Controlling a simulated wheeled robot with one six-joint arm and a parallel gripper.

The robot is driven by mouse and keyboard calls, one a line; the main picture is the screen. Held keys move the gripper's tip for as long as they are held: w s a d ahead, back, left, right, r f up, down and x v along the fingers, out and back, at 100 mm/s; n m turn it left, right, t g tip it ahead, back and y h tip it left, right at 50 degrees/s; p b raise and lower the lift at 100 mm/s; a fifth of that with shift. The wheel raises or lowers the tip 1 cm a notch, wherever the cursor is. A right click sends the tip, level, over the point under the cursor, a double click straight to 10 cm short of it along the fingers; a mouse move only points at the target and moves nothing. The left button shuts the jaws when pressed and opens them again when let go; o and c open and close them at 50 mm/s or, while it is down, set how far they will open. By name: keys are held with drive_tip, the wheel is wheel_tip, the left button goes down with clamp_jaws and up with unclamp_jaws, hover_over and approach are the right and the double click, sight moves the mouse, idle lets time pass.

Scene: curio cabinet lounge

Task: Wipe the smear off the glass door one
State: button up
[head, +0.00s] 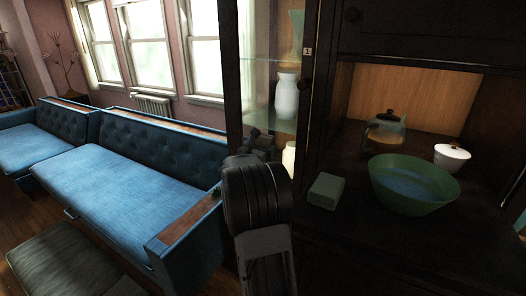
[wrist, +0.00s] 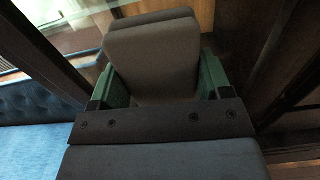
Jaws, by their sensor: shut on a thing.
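Door one, marked by a small "1" tag (head: 307,51), has a dark wooden frame and a glass pane (head: 262,85). I cannot make out the smear on it. My gripper (head: 262,145) is at the lower part of the pane, partly hidden by my arm. In the wrist view my gripper (wrist: 161,82) has its green fingers either side of a grey, round-cornered block (wrist: 150,55) and is shut on it. The block faces the cabinet; I cannot tell whether it touches the glass.
A white vase (head: 287,97) stands behind the glass. On the cabinet ledge right of the door are a grey-green block (head: 326,190), a green bowl (head: 414,202), a glass pot (head: 385,132) and a white lidded pot (head: 452,157). A blue sofa (head: 135,160) and dark ottoman (head: 65,262) lie left.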

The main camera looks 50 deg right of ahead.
sight(267, 132)
drive_tip(key=shift+r+p, duration=1.4)
drive_tip(key=shift+r, duration=1.35)
drive_tip(key=shift+f+b, duration=0.25)
drive_tip(key=shift+b, duration=0.15)
wheel_tip(267, 132, down, 4)
drive_tip(key=b, duration=0.3)
drive_tip(key=shift+a+r+b, duration=0.1)
drive_tip(key=shift+r+b, duration=0.05)
drive_tip(key=shift+b, duration=0.15)
drive_tip(key=f+b, duration=0.7)
drive_tip(key=shift+d+f, duration=0.1)
drive_tip(key=shift+d, duration=0.1)
drive_tip(key=shift+b+v, duration=0.6)
drive_tip(key=shift+v, duration=2.35)
drive_tip(key=shift+a, duration=0.15)
